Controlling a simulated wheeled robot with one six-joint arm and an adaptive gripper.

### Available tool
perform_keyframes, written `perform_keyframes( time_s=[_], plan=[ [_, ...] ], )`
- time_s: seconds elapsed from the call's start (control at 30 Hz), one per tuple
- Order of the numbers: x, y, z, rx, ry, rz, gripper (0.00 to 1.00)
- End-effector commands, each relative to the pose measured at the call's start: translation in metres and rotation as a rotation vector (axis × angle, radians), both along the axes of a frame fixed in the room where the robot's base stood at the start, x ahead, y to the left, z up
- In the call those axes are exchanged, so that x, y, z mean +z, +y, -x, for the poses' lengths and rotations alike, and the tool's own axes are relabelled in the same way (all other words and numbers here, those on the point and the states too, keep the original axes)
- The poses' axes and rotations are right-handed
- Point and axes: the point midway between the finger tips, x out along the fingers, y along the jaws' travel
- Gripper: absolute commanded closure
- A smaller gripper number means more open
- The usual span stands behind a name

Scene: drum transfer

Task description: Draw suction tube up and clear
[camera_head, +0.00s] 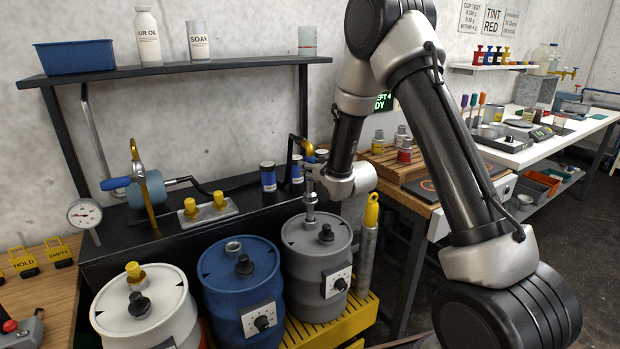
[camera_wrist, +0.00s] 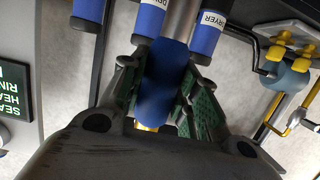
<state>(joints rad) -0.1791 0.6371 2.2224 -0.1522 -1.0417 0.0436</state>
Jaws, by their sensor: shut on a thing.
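The suction tube (camera_head: 310,202) stands upright as a metal pipe at the top opening of the grey drum (camera_head: 317,262). Its lower end is hidden inside or behind the opening's rim. In the wrist view, the tube has a blue grip (camera_wrist: 163,85) with bare metal pipe running from it. My gripper (camera_wrist: 162,100) is shut on this blue grip, with a green-padded finger on each side. In the head view, my wrist is just above the grey drum and largely hides the gripper. A yellow bent pipe (camera_head: 304,145) shows at the tube's top.
A blue drum (camera_head: 240,300) and a white drum (camera_head: 150,318) stand to the left. A yellow-topped metal cylinder (camera_head: 367,245) stands close right of the grey drum. Two blue cans (camera_head: 268,177) stand behind. A shelf (camera_head: 180,70) hangs above, at the left.

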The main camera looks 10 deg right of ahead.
Motion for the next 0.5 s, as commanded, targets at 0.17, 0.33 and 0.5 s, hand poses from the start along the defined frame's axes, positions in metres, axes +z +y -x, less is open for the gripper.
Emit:
perform_keyframes(
  time_s=[0.17,0.33,0.5],
  plan=[
    [0.023,0.0,-0.001,0.0,-0.007,-0.001,1.0],
    [0.043,0.0,-0.001,0.0,-0.007,-0.001,1.0],
    [0.062,0.0,-0.001,0.0,-0.008,-0.002,1.0]
  ],
)
